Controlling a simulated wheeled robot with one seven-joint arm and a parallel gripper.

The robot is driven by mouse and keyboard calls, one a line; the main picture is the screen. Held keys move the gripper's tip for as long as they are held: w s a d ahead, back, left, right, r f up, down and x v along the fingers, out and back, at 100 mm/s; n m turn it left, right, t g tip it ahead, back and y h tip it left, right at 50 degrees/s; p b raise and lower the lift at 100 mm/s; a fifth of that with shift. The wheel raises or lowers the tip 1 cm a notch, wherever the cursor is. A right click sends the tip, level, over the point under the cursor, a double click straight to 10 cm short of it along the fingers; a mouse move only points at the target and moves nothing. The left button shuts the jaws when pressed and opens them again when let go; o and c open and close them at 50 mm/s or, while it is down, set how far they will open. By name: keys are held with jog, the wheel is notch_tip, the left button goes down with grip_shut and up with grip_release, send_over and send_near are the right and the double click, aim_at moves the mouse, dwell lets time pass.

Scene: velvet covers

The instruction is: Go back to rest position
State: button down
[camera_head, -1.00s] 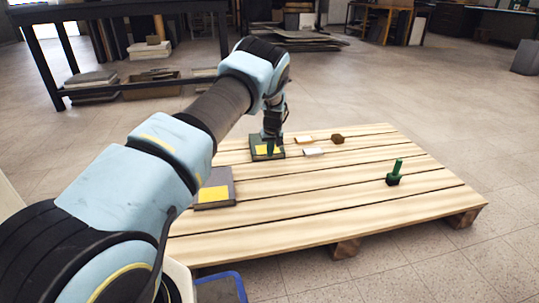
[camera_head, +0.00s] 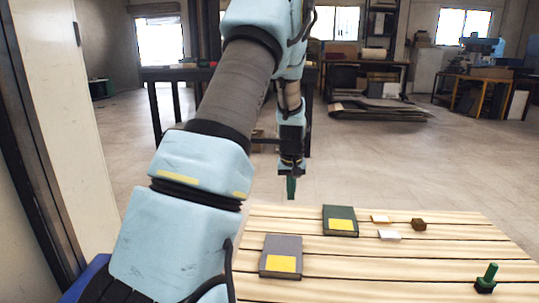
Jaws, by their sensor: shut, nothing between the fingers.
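My gripper (camera_head: 291,187) points down in the head view, with its green fingertips together and nothing between them. It hangs in the air above the far left edge of the wooden pallet (camera_head: 400,269), apart from everything on it. My arm is raised and bent, filling the left and middle of the view.
On the pallet lie a dark green box (camera_head: 329,213) and a grey box (camera_head: 268,256), each with a yellow patch. A dark table (camera_head: 160,74) stands behind.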

jog(key=s+a+r+p, duration=0.1)
jog(key=s+a+r, duration=0.2)
jog(key=s+a, duration=0.35)
jog(key=s+a+r+m+p, duration=0.1)
jog(key=s+a+r, duration=0.25)
jog(key=s, duration=0.65)
jog(key=s+a+r+p, duration=0.1)
jog(key=s+a+r, duration=0.3)
jog(key=s, duration=0.4)
notch_tip(320, 180, up, 37)
jog(key=p, duration=3.7)
jog(key=shift+w+r+g+p, duration=0.2)
jog(key=shift+g+p, duration=0.1)
jog(key=shift+p, duration=0.1)
